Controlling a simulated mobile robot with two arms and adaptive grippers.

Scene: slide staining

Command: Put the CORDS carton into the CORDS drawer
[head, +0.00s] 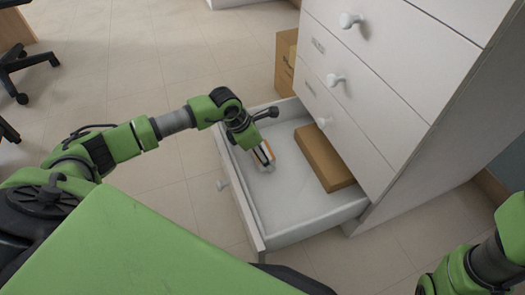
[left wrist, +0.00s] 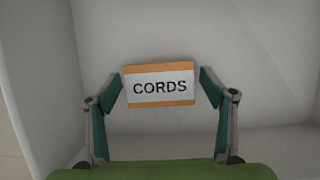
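The CORDS carton (head: 262,157) is a small orange-brown box with a white label reading CORDS. It is inside the open bottom drawer (head: 315,224), towards its left side. In the left wrist view the carton (left wrist: 160,86) lies between the fingertips, slightly turned, with a narrow gap at the right finger. My left gripper (head: 264,156) reaches down into the drawer; its fingers look open around the carton. Whether the carton rests fully on the drawer floor is hard to tell. My right arm shows at the lower right, but its fingertips are out of sight.
A larger brown box (head: 324,157) lies in the same drawer, to the right of the carton. The white cabinet (head: 400,75) above has closed drawers with round knobs. Another cardboard box (head: 286,62) stands on the floor behind the drawer. Floor to the left is clear up to an office chair (head: 22,72).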

